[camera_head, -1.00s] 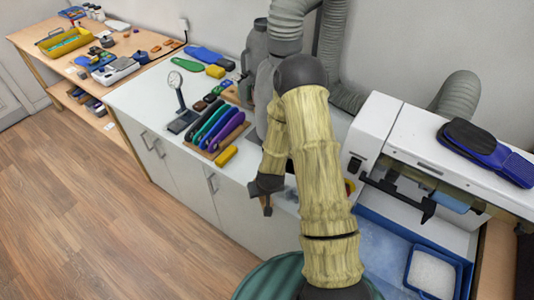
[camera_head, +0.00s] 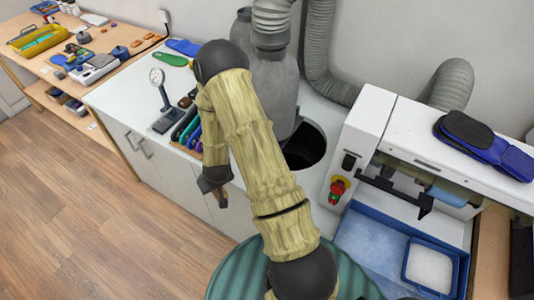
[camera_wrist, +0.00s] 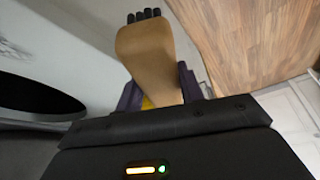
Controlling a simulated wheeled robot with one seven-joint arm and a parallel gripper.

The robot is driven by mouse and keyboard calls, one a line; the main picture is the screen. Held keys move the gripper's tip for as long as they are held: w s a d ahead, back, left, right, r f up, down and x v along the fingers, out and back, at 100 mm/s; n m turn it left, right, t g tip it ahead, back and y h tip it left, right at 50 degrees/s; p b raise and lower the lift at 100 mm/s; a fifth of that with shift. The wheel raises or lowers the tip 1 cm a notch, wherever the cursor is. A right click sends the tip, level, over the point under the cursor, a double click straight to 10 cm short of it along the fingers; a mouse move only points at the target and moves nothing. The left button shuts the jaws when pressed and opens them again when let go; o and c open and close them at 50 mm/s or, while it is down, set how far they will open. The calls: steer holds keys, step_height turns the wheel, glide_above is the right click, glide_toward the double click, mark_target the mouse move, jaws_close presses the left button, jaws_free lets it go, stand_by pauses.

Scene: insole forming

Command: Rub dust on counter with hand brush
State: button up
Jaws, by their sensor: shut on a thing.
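The hand brush (camera_wrist: 148,60) has a tan wooden body with dark bristle tufts at its far end. My gripper (camera_wrist: 160,92) is shut on it in the wrist view, one finger on each side. In the head view my gripper (camera_head: 213,184) hangs at the front edge of the white counter (camera_head: 125,97), and a small brown bit of the brush (camera_head: 223,198) shows below it. I cannot tell whether the bristles touch anything.
A dial gauge on a stand (camera_head: 162,100) and a rack of coloured insoles (camera_head: 190,130) stand left of my arm. A round dark opening (camera_head: 305,147) lies right of it. The white machine (camera_head: 400,140) and a dusty blue tray (camera_head: 350,237) are at the right. The floor at left is clear.

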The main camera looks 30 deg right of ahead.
steer(key=d+r+m+p, duration=0.1)
steer(key=d+m+p, duration=0.1)
steer(key=w+d+r+m+h+p, duration=0.1)
steer(key=d+m, duration=0.1)
steer(key=d+r+m+h+p, duration=0.1)
steer(key=d+m+p, duration=0.1)
steer(key=d, duration=0.1)
steer(key=shift+w+r+m+g+p, duration=0.15)
steer(key=shift+w+m+g+p, duration=0.15)
steer(key=shift+g, duration=0.1)
steer(key=s+d+r+m+g+h+p, duration=0.1)
steer(key=s+d+m+g+p, duration=0.1)
steer(key=d+m+p, duration=0.3)
steer(key=s+d+r+m+g+h+p, duration=0.1)
steer(key=s+d+r+m+g+p, duration=0.1)
steer(key=d+m, duration=0.7)
steer(key=s+m+g+p, duration=0.1)
steer(key=s+p, duration=0.1)
steer(key=shift+s+r+p, duration=0.15)
steer(key=shift+s+p, duration=0.05)
steer(key=shift+p, duration=0.15)
